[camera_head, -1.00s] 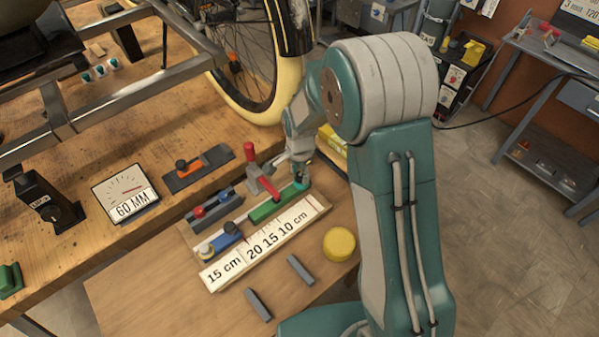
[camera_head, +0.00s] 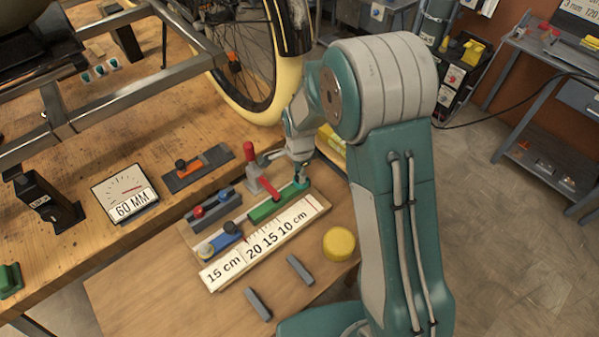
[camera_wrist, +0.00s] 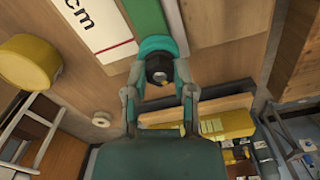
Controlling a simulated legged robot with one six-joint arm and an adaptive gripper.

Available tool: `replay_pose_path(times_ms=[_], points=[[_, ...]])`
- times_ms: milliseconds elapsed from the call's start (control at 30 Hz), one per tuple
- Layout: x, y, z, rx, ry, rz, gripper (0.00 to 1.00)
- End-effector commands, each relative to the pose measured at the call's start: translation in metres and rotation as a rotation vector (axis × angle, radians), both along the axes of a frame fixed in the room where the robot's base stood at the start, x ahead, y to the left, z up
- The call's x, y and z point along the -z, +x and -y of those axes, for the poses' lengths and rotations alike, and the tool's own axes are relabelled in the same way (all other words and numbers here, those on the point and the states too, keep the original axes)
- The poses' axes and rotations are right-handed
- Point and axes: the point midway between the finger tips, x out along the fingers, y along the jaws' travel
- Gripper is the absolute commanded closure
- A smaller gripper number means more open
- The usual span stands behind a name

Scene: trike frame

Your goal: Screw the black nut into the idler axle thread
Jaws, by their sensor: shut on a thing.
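My gripper (camera_wrist: 159,78) reaches down at the right end of the green fixture (camera_head: 272,206); in the head view the gripper (camera_head: 301,180) is small and partly hidden by my own arm. In the wrist view its two fingers close around a dark round piece, which looks like the black nut (camera_wrist: 158,68). A teal rounded part (camera_wrist: 158,44) sits directly around and behind it, at the end of the green bar (camera_wrist: 147,18). Whether the nut touches a thread cannot be told. I cannot pick out the idler axle thread.
A ruler board (camera_head: 262,247) lies along the fixture. A red-handled clamp (camera_head: 250,160) stands just left of the gripper. A yellow round piece (camera_head: 339,244) and two grey bars (camera_head: 300,270) lie in front. The trike frame (camera_head: 140,92) and wheel (camera_head: 238,60) are behind.

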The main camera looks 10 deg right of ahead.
Motion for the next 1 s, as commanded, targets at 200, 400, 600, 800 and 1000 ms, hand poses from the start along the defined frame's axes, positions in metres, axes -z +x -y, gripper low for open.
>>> replay_pose_path(times_ms=[200, 400, 600, 800, 1000], points=[[-0.0007, 0.0021, -0.0006, 0.002, 0.002, 0.007, 0.93], [-0.0006, 0.0023, -0.0007, 0.130, 0.002, 0.008, 0.93], [-0.0007, 0.0024, -0.0007, 0.150, 0.002, 0.008, 0.93], [-0.0007, 0.0026, -0.0007, 0.226, 0.002, 0.009, 0.93], [-0.0006, 0.0021, -0.0006, 0.255, 0.001, 0.007, 0.26]])
